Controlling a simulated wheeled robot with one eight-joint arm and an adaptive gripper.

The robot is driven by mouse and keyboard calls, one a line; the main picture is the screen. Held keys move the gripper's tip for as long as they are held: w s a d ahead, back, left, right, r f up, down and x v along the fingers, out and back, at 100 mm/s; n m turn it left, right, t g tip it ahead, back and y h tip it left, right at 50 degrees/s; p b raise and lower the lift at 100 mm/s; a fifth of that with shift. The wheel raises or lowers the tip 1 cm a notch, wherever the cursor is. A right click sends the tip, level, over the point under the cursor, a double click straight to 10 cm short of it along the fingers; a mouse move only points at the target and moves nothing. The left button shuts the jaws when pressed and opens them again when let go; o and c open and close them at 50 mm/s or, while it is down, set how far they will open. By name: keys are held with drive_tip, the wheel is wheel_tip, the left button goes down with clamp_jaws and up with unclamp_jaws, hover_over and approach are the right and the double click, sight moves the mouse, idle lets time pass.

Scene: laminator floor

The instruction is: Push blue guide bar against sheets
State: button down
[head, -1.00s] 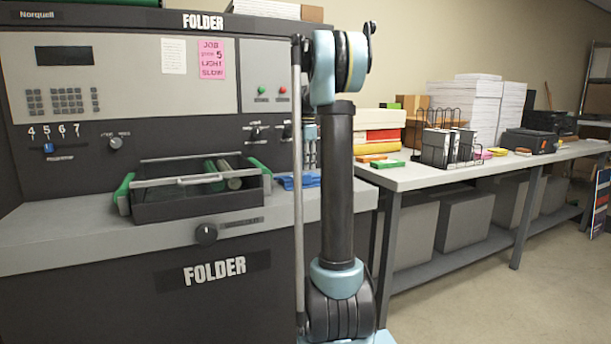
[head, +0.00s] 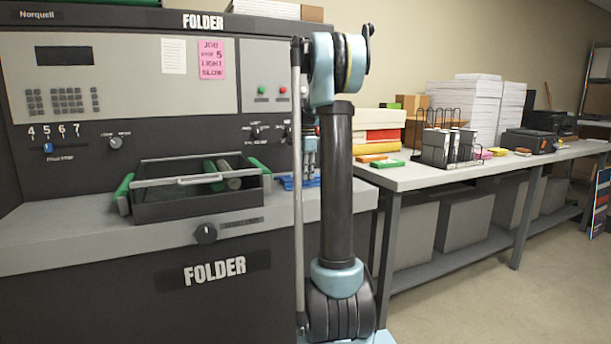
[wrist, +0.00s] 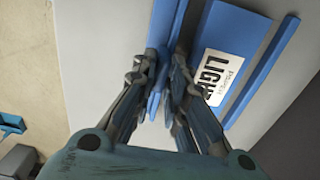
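In the wrist view, a narrow blue bar (wrist: 168,28) runs down from the top edge to my gripper (wrist: 164,62). My fingers are close together, one on either side of this blue strip; whether they touch it is unclear. To its right lies a flat blue surface (wrist: 235,28) with a white label (wrist: 218,75) reading "LIGH". A second blue bar (wrist: 262,72) runs along its right side. I cannot tell sheets apart from the blue surface. In the head view, the blue parts (head: 287,183) sit on the machine's ledge, partly hidden behind my arm, with my gripper (head: 311,176) low over them.
The folder machine (head: 100,150) has a dark tray (head: 195,208) with green rollers left of the blue parts. A grey ledge (head: 60,240) runs along its front. A bench (head: 440,178) with paper stacks and a wire rack stands at the right.

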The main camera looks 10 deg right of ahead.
drive_tip(key=shift+w+a, duration=0.2)
drive_tip(key=shift+w, duration=0.65)
drive_tip(key=shift+w+a, duration=0.15)
drive_tip(key=shift+w, duration=0.65)
drive_tip(key=shift+w+a, duration=0.2)
drive_tip(key=shift+w, duration=0.65)
drive_tip(key=c, duration=1.6)
unclamp_jaws()
drive_tip(key=shift+w, duration=0.15)
drive_tip(key=shift+r, duration=0.25)
wheel_tip(320, 180, up, 11)
drive_tip(key=shift+r, duration=0.2)
